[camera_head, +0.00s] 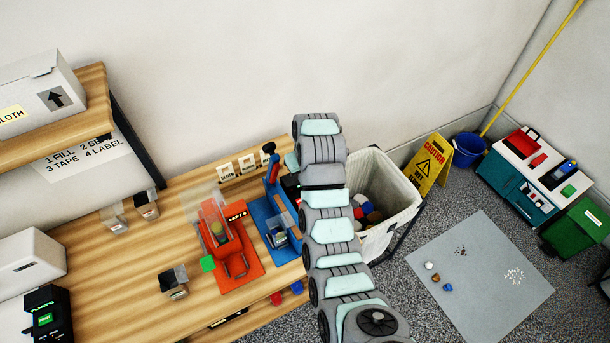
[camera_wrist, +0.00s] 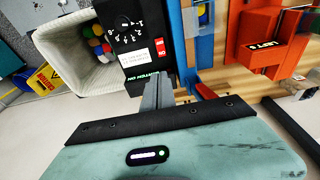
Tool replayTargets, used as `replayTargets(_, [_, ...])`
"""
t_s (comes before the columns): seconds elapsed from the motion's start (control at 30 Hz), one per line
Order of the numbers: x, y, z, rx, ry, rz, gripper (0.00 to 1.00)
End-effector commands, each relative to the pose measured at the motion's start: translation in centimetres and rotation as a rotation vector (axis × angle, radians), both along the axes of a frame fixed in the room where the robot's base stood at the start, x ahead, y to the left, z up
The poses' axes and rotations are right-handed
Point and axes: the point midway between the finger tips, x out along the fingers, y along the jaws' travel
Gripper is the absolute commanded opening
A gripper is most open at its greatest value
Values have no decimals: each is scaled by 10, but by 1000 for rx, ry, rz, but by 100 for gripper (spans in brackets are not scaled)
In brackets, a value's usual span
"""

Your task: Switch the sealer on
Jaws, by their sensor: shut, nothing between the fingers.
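The sealer is a blue device (camera_head: 262,213) on the wooden bench in the head view, partly covered by my arm. In the wrist view its black control box (camera_wrist: 134,62) carries a numbered dial (camera_wrist: 124,20), a white label and a small red switch (camera_wrist: 160,46) marked ON. I cannot tell which way the switch is set. My gripper (camera_wrist: 157,84) is shut and empty. Its grey fingertips are by the box edge with green lettering, close to the red switch in the picture; contact cannot be told. The fingertips are hidden in the head view.
An orange machine (camera_head: 238,262) stands left of the sealer; it also shows in the wrist view (camera_wrist: 262,42). A white bin (camera_head: 398,198) with coloured items stands right of the bench. A yellow caution sign (camera_head: 429,165) stands beyond the bin.

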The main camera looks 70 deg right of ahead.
Motion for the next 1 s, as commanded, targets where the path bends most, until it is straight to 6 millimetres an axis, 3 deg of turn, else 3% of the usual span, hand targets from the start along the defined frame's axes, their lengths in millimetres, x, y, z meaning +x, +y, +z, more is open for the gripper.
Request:
replayTargets(0.03, [0,1,-13,9,5,1,0])
replayTargets(0.43, [9,-6,-69,4,2,0,0])
replayTargets(1.0, [16,-13,-118,3,2,0,0])
